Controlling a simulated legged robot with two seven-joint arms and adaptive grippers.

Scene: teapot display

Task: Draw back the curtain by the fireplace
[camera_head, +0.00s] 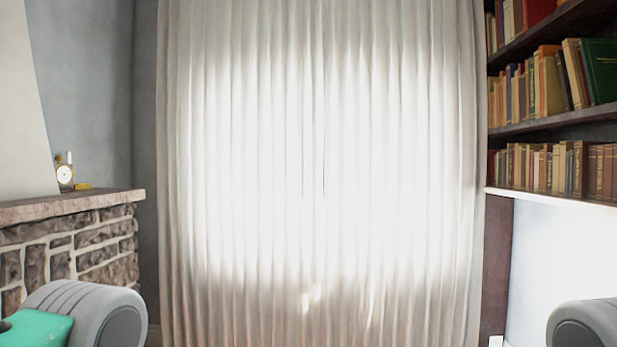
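A pale, pleated curtain (240,180) hangs across the middle of the head view, lit brightly from behind. It looks closed, with a thin dark line near its middle where two panels seem to meet. The stone fireplace (85,250) with its mantel stands to the left of the curtain. Grey rounded parts of my arms show at the lower left and lower right corners. Neither of my grippers is in view, and nothing of mine is seen touching the curtain.
A small clock (65,174) stands on the mantel (60,207). Dark shelves with many books (545,85) line the wall at the right, above a white ledge (555,199). A grey wall strip lies between fireplace and curtain. The floor is mostly out of view.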

